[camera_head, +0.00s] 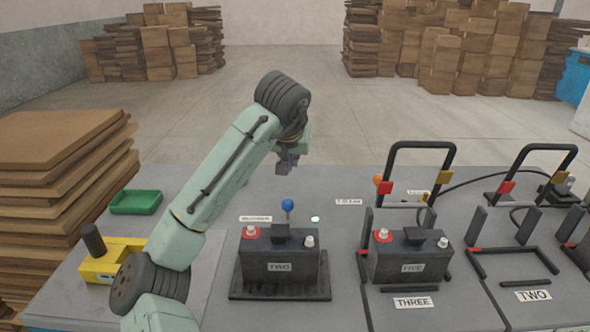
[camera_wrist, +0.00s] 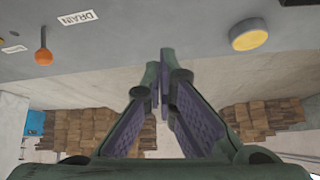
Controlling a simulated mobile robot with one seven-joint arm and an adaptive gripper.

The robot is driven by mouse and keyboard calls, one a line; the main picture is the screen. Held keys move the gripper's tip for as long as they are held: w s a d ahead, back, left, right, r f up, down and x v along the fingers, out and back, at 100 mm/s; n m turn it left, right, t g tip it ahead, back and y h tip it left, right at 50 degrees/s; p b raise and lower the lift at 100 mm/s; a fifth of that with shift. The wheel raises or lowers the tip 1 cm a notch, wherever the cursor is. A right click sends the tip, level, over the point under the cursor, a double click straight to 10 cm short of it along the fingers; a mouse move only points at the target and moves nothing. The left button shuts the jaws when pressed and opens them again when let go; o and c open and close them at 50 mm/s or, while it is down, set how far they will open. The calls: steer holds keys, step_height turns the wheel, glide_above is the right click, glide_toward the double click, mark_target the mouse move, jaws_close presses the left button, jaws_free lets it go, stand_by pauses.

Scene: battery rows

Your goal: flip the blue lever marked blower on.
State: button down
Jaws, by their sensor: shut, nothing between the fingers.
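The blue lever (camera_head: 288,205) has a round ball on a thin stem. The blue lever does not show in the wrist view. A small pale green light (camera_head: 315,219) sits right of the lever.
An orange-knobbed lever (camera_head: 377,180) is to the right; it shows by a DRAIN label (camera_wrist: 77,18) in the wrist view. Black hoop frames (camera_head: 420,146) rise at right. A green tray (camera_head: 135,202) and yellow device (camera_head: 105,262) are left.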

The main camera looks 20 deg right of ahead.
steer(key=shift+v, duration=2.05)
steer(key=shift+s+f, duration=0.1)
steer(key=shift+s, duration=0.1)
